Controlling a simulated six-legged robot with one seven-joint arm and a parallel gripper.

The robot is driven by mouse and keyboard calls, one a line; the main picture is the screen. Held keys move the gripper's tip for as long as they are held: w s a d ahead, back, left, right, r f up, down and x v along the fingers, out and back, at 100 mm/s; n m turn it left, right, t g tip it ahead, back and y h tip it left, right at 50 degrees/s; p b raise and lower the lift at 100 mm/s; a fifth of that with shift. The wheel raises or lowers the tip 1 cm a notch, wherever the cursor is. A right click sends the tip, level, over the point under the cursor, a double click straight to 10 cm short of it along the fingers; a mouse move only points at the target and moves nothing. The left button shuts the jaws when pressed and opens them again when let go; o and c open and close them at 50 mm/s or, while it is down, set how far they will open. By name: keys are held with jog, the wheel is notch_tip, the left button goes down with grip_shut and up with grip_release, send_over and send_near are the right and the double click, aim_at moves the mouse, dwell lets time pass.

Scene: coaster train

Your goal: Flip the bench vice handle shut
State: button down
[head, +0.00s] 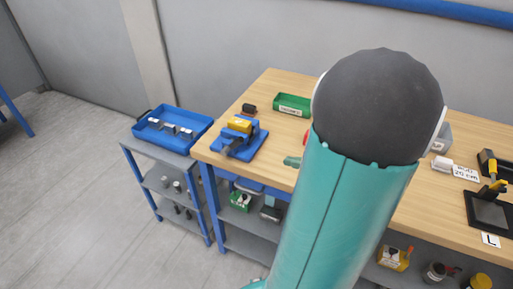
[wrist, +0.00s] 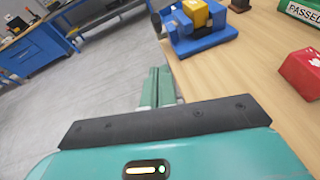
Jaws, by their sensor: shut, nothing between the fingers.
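The blue bench vice (head: 250,148) stands on the left end of the wooden workbench, with a yellow block (head: 239,125) in it. A grey bar-like part at its front left may be the handle; its position is hard to tell. In the wrist view the vice (wrist: 207,40) is at the top, beyond my fingers and cut off by the frame edge. My gripper (wrist: 158,88) is shut and empty, by the bench's edge, apart from the vice. In the head view the green gripper tip (head: 292,161) shows right of the vice; my arm hides the rest.
A green tray (head: 292,105) labelled PASSED lies behind the vice, with a small dark object (head: 249,109) beside it. A red object (wrist: 302,72) sits on the bench at right. A blue tray (head: 172,129) of metal parts tops a cart at left. Bare wood lies between.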

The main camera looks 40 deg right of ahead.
send_near(233, 144)
notch_tip(233, 144, down, 3)
jog(key=w, duration=0.1)
jog(key=w+r, duration=0.2)
jog(key=shift+d, duration=0.25)
jog(key=shift+w+a+r, duration=0.1)
jog(key=shift+r, duration=0.1)
dwell(0.5)
